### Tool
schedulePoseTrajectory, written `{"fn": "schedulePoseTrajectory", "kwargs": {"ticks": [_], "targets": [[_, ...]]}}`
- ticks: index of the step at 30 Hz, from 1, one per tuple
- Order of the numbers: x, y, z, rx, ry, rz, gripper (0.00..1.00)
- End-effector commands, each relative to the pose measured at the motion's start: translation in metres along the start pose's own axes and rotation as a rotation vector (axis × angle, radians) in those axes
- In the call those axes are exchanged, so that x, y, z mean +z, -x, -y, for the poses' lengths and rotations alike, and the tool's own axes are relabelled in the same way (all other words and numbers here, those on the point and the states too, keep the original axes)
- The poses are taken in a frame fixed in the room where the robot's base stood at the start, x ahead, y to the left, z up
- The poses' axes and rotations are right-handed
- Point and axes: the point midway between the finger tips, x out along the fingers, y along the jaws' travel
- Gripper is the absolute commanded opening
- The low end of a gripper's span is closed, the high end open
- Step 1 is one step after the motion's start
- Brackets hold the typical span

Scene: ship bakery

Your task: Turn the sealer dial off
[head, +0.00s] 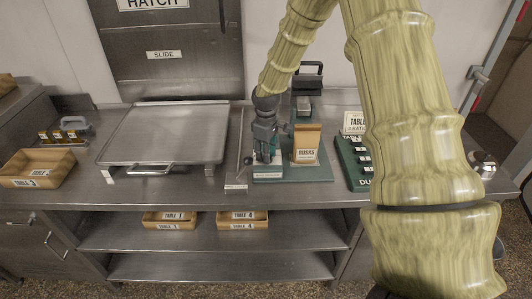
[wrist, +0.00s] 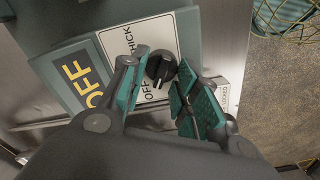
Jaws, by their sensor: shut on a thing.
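The sealer (head: 290,174) is a teal unit on the steel counter, with a dark lever at its back. Its dial (wrist: 161,66) shows in the wrist view as a small black knob with a white pointer mark, on a white plate lettered OFF and THICK. I cannot read the pointer's setting surely. A dark display beside it reads OFF (wrist: 80,83) in yellow. My gripper (wrist: 160,77) has its teal-padded fingers on either side of the dial, shut on it. In the head view my gripper (head: 265,156) reaches down at the sealer's left part and hides the dial.
A tan RUSKS bag (head: 306,141) stands upright on the sealer, right of my gripper. A green rack (head: 353,172) stands further right. A large steel tray (head: 165,135) lies left, with a wooden TABLE crate (head: 36,170) beyond it. Crates marked TABLE (head: 242,219) sit below.

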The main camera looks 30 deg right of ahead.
Motion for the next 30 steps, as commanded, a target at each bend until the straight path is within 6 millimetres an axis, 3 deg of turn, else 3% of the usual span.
{"fn": "schedulePoseTrajectory", "kwargs": {"ticks": [5,6,9,20,30], "targets": [[0.001,0.000,-0.002,0.002,0.000,0.000,0.07],[0.001,0.000,-0.002,0.002,-0.001,0.000,0.38],[0.001,0.000,-0.002,0.001,-0.001,0.000,0.51],[0.000,0.003,-0.001,0.001,-0.001,0.000,0.51],[0.000,0.049,-0.002,0.002,-0.001,-0.003,0.51]]}}
